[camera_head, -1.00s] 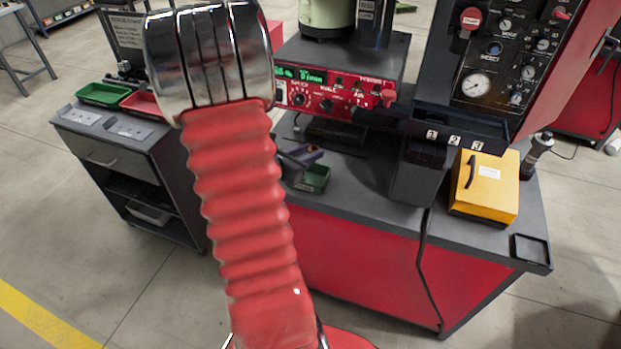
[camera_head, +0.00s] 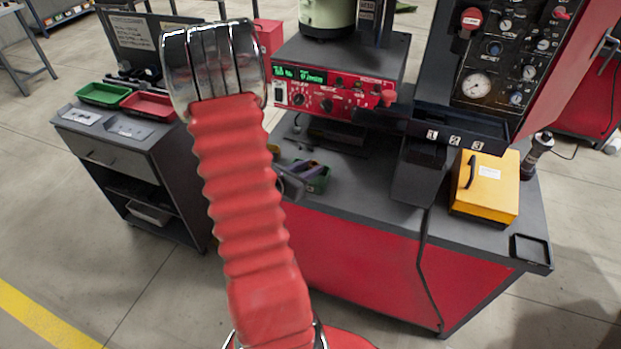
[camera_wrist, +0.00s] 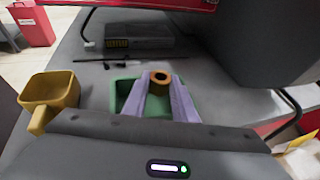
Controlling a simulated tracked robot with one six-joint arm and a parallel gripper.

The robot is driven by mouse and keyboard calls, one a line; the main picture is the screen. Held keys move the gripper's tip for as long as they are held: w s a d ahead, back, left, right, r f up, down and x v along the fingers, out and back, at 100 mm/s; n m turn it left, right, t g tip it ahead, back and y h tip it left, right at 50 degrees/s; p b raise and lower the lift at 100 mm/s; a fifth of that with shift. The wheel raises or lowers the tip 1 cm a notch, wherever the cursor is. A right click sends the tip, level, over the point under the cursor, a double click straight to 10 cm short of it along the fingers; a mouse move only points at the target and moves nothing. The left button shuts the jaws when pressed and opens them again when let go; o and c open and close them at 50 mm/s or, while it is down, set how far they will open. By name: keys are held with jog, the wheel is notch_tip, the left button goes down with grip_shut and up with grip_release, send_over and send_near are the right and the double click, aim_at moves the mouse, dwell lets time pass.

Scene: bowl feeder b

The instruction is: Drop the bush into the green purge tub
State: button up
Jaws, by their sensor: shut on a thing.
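The bush is a small bronze ring (camera_wrist: 160,77) held between the fingertips of my gripper (camera_wrist: 160,88) in the wrist view. The gripper is shut on it. The green purge tub (camera_wrist: 124,94) lies on the bench just under and beyond the fingers, and the bush appears over it; I cannot tell the exact height. In the head view the tub (camera_head: 318,184) sits near the bench's left edge, partly hidden by my gripper (camera_head: 312,168). The bush cannot be made out there.
A yellow-brown scoop-like cup (camera_wrist: 52,92) stands left of the tub in the wrist view. A feeder control unit (camera_head: 330,90) stands behind, a yellow box (camera_head: 485,187) to the right. A side cabinet carries a green tray (camera_head: 104,94) and a red tray (camera_head: 149,104).

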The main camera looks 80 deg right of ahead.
jog(key=o, duration=1.2)
jog(key=v, duration=1.3)
jog(key=shift+w+a, duration=0.2)
jog(key=shift+a, duration=0.2)
dwell(0.3)
